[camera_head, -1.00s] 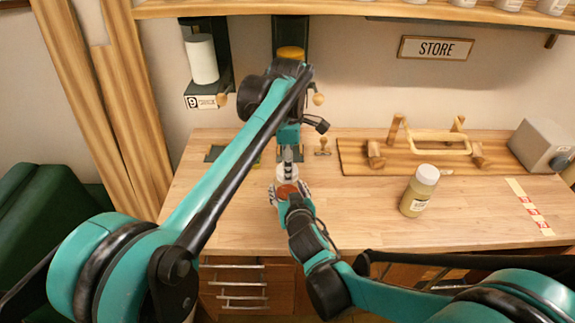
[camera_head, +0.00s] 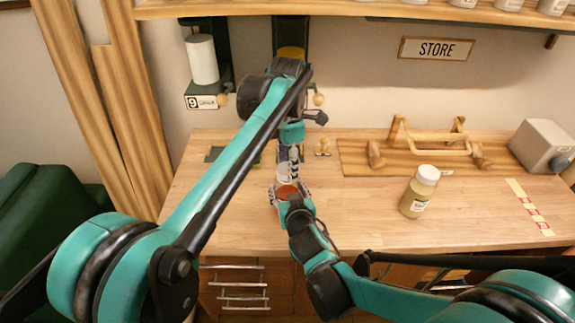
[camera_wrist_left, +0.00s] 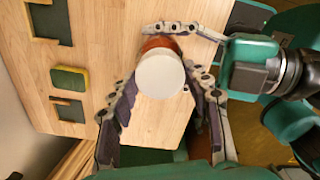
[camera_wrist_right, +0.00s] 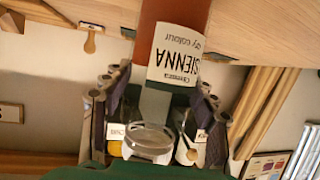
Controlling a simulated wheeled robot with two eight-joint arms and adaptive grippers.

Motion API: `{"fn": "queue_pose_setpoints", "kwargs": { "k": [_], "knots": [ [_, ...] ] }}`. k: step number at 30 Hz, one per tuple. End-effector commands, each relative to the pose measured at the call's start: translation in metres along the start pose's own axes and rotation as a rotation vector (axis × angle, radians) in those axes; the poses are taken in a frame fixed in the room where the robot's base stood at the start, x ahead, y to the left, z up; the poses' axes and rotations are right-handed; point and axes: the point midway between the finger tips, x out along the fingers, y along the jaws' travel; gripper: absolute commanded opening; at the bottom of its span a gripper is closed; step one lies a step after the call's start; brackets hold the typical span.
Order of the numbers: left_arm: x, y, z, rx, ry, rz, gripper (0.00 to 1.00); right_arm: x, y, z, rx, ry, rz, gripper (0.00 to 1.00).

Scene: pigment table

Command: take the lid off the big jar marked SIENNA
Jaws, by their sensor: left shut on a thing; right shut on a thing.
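The SIENNA jar (camera_wrist_right: 174,66) holds red-brown pigment and shows its label upside down in the right wrist view. My right gripper (camera_head: 288,192) is shut around its body above the table. The jar's red-brown side also shows in the left wrist view (camera_wrist_left: 158,43). The white round lid (camera_wrist_left: 160,75) lies between the fingers of my left gripper (camera_wrist_left: 159,71), which is shut on it. In the head view my left gripper (camera_head: 288,168) is just beyond the right one. I cannot tell whether the lid still touches the jar's rim.
A tan jar with a white lid (camera_head: 419,191) stands right of the grippers. Behind it is a wooden rack (camera_head: 430,146), with a grey box (camera_head: 542,146) at the far right. A red-and-white strip (camera_head: 530,208) lies on the right. The middle front of the table (camera_head: 365,225) is clear.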

Motion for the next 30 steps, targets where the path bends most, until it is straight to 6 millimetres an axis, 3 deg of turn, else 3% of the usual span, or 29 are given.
{"fn": "queue_pose_setpoints", "kwargs": {
  "k": [15, 26, 30],
  "knots": [
    [-0.018, 0.0, 0.0, 0.0, 0.0, 0.0, 0.14, 0.0, 0.0, 0.0, 0.0, 0.0, 0.0, 0.0],
    [-0.02, 0.0, 0.0, 0.0, 0.0, 0.0, 0.14, 0.0, 0.0, 0.0, 0.0, 0.0, 0.0, 0.0],
    [-0.031, 0.0, 0.0, 0.0, 0.0, 0.0, 0.14, 0.0, 0.0, 0.0, 0.0, 0.0, 0.0, 0.0]
  ]
}}
